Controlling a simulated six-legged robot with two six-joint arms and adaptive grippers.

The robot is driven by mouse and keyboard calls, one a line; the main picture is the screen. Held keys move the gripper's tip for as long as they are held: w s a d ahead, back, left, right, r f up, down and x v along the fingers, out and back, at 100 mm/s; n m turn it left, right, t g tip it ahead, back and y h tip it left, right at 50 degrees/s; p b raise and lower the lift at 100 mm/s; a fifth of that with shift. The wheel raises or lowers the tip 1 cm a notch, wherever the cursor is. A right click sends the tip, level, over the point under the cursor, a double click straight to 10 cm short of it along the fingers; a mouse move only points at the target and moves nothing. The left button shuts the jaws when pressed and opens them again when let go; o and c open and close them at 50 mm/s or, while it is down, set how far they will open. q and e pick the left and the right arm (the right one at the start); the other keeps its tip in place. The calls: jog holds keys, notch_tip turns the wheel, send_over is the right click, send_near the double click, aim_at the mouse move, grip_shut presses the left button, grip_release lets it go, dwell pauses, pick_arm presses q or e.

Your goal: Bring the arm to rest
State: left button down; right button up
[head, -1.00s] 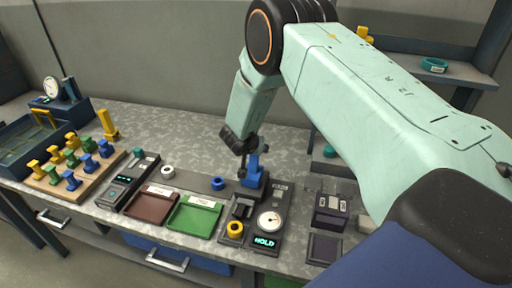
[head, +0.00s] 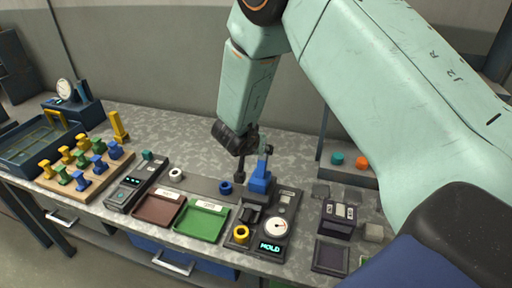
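My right arm comes in from the right, bends at an elbow at the top and hangs down over the bench. Its dark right gripper (head: 240,176) points down just left of the blue lever press (head: 260,185), with a small gap in the picture. I see no object in it. Its fingers overlap from this angle, so their opening is unclear. The press stands on a dark station with a round dial (head: 276,227), a lit display (head: 270,246) and a yellow ring (head: 241,234). My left gripper is not in view.
A blue ring (head: 226,187) and a white ring (head: 176,174) lie on the bench (head: 160,122). A brown tray (head: 158,208) and green tray (head: 203,222) sit in front. A wooden rack (head: 57,187) of coloured pegs is at left. Dark devices stand right of the station.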

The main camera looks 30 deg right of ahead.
jog(key=shift+v, duration=0.85)
jog(key=s+a+f+n+y, duration=0.1)
jog(key=s+f+n, duration=0.1)
jog(key=s+f, duration=0.3)
jog(key=s+a+f+n+g, duration=0.1)
jog(key=s+f+n, duration=0.1)
jog(key=s+f, duration=0.3)
jog(key=s+a+f+n+g+y, duration=0.1)
jog(key=s+f+n, duration=0.1)
jog(key=s+f, duration=0.3)
jog(key=shift+s+a+f+y, duration=0.1)
jog(key=shift+s+y, duration=0.2)
jog(key=shift+s, duration=1.25)
jog(key=s+a+f+n+g+y, duration=0.2)
jog(key=s+a, duration=0.1)
jog(key=s, duration=0.7)
jog(key=s+a+f+n+g+y, duration=0.15)
jog(key=s+a, duration=0.25)
jog(key=s, duration=0.5)
notch_tip(320, 180, down, 17)
jog(key=b, duration=1.6)
jog(key=shift+s+y+b, duration=0.35)
jog(key=shift+b, duration=0.05)
